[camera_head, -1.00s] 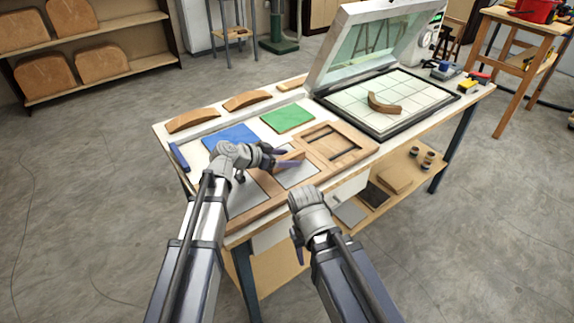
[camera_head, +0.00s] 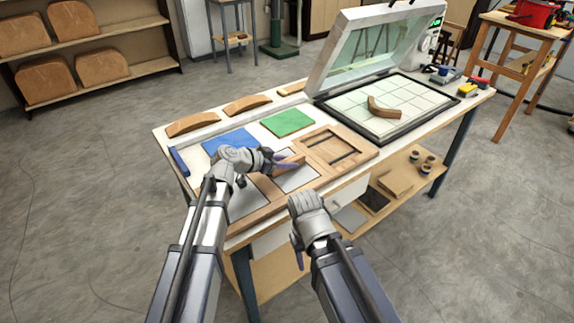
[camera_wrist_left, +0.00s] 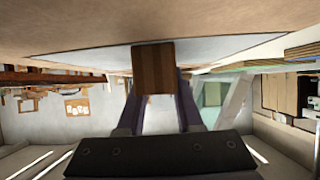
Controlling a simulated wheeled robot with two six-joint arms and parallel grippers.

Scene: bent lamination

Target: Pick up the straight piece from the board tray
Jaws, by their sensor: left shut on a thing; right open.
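The straight piece (camera_head: 291,162), a short brown wooden bar, is in my left gripper (camera_head: 280,161) at the middle of the board tray (camera_head: 262,212). In the left wrist view the wooden piece (camera_wrist_left: 153,69) sits between the two dark fingers (camera_wrist_left: 157,104), which are shut on it. Whether its underside touches the tray is not clear. The tray is a wooden frame with grey-floored compartments and a slatted one at the right. My right gripper (camera_head: 298,246) is open and empty in front of the table edge, its fingers partly hidden.
Blue (camera_head: 229,140) and green (camera_head: 287,122) sheets lie behind the tray. Curved wooden pieces (camera_head: 247,104) line the back edge. At right, an open-lidded press (camera_head: 436,111) has a bent piece (camera_head: 383,108) on its gridded bed. A lower shelf (camera_head: 413,185) holds spools and boards.

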